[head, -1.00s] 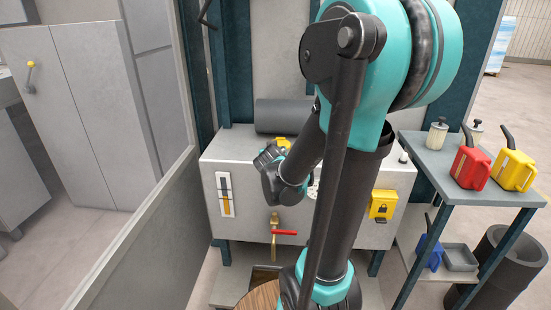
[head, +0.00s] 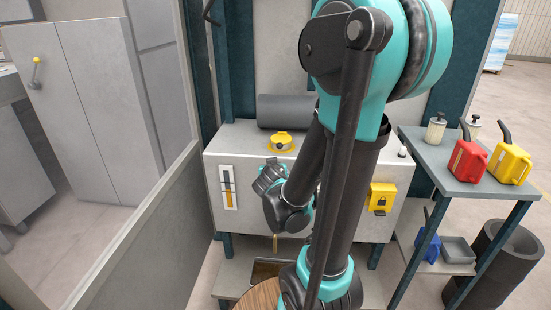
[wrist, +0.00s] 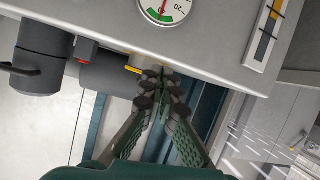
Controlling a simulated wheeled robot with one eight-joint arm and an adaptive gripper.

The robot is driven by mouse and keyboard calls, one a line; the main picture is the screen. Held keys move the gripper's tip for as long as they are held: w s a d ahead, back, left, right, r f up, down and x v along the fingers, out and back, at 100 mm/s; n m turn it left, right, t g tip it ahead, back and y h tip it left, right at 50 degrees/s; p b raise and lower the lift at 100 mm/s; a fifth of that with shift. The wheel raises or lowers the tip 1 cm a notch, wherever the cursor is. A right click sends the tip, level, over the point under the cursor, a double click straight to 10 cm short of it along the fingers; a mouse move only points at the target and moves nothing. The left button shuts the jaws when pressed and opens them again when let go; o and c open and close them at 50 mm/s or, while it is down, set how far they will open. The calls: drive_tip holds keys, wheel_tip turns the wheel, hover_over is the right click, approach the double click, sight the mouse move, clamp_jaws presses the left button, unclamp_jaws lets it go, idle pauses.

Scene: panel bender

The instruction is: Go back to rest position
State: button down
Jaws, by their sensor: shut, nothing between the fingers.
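My gripper (wrist: 158,88) is shut and empty in the wrist view, its fingertips together below the front of the grey tank (wrist: 215,32). In the head view my folded wrist is in front of the tank (head: 237,155), and I cannot make out the fingers there. The arm covers much of the tank's right half. A yellow cap (head: 281,143) sits on the tank top. The brass tap (head: 275,243) shows only in a small part below my wrist.
A side table (head: 436,170) at right bears a red can (head: 468,162) and a yellow can (head: 510,164). A yellow lock box (head: 382,198) is on the tank front. A grey low wall (head: 150,225) runs along the left. A dial (wrist: 163,10) shows in the wrist view.

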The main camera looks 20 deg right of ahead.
drive_tip(key=s+a+f+n+g+y, duration=0.1)
drive_tip(key=s+f+g, duration=0.3)
drive_tip(key=s, duration=0.5)
drive_tip(key=s+a+f+n+g+y, duration=0.1)
drive_tip(key=s+a+f+g+y, duration=0.2)
drive_tip(key=s+f, duration=0.3)
drive_tip(key=s+g, duration=0.1)
drive_tip(key=s, duration=0.2)
drive_tip(key=shift+a+f, duration=0.2)
drive_tip(key=shift+a, duration=0.05)
